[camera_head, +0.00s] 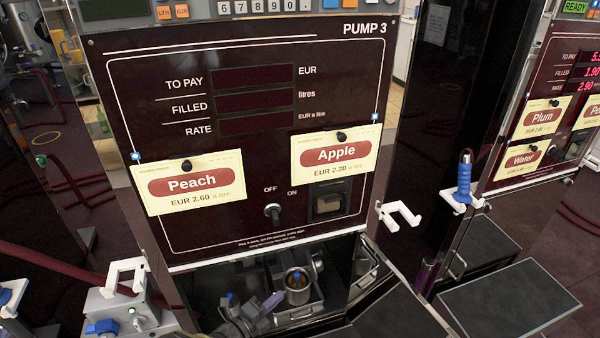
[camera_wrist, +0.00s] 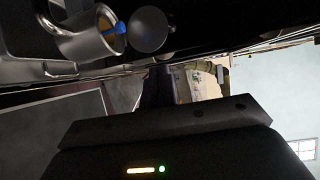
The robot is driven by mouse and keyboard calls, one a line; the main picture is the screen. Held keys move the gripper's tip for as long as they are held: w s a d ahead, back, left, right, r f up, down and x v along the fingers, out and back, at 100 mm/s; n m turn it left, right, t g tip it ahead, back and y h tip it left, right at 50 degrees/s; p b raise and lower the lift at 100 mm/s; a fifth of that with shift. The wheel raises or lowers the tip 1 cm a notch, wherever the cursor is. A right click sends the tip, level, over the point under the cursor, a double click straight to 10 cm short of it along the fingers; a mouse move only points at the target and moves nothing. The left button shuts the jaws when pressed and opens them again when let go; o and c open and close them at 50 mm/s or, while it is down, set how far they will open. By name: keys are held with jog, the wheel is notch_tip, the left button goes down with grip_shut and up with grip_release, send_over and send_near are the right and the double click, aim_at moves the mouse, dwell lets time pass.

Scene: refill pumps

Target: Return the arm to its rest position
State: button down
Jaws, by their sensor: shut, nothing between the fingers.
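My gripper (camera_wrist: 157,90) shows in the wrist view as a dark body with a wide black bar and a lit yellow and green indicator. It is shut and holds nothing. A metal cup (camera_wrist: 88,38) with a blue and orange inside is close by at the upper left of that view. In the head view the metal cup (camera_head: 297,290) stands in the open bay under Pump 3 (camera_head: 240,140). Grey jointed hardware lies left of it at the bottom edge; I cannot tell whether it is my arm.
A blue-handled nozzle (camera_head: 464,180) hangs in a white holder at the right. An empty white hook (camera_head: 400,216) sticks out beside the pump. A grey box (camera_head: 130,312) with a white hook stands at lower left. Dark flat panels (camera_head: 508,296) fill the lower right.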

jog(key=s+d+r+m+g+y, duration=0.1)
jog(key=d+r+m+g, duration=0.25)
jog(key=d+m, duration=0.3)
jog(key=s+d+r+m+g+y, duration=0.1)
jog(key=s+d+r+m+g, duration=0.15)
jog(key=d+m+g, duration=0.4)
jog(key=d+r+m+g, duration=0.3)
jog(key=d+m, duration=0.2)
jog(key=m, duration=0.4)
jog(key=s+d+r+m+t+y, duration=0.1)
jog(key=s+d+r+m+y, duration=0.5)
jog(key=m, duration=0.6)
jog(key=s+d+r+m+t+y, duration=0.1)
jog(key=s+d+r+m+y, duration=0.25)
jog(key=r+m, duration=0.7)
notch_tip(320, 180, up, 21)
jog(key=m+p, duration=0.1)
jog(key=p, duration=2.1)
jog(key=shift+s+a+h+p, duration=0.15)
jog(key=shift+s+h+p, duration=0.2)
jog(key=shift+s+h, duration=0.1)
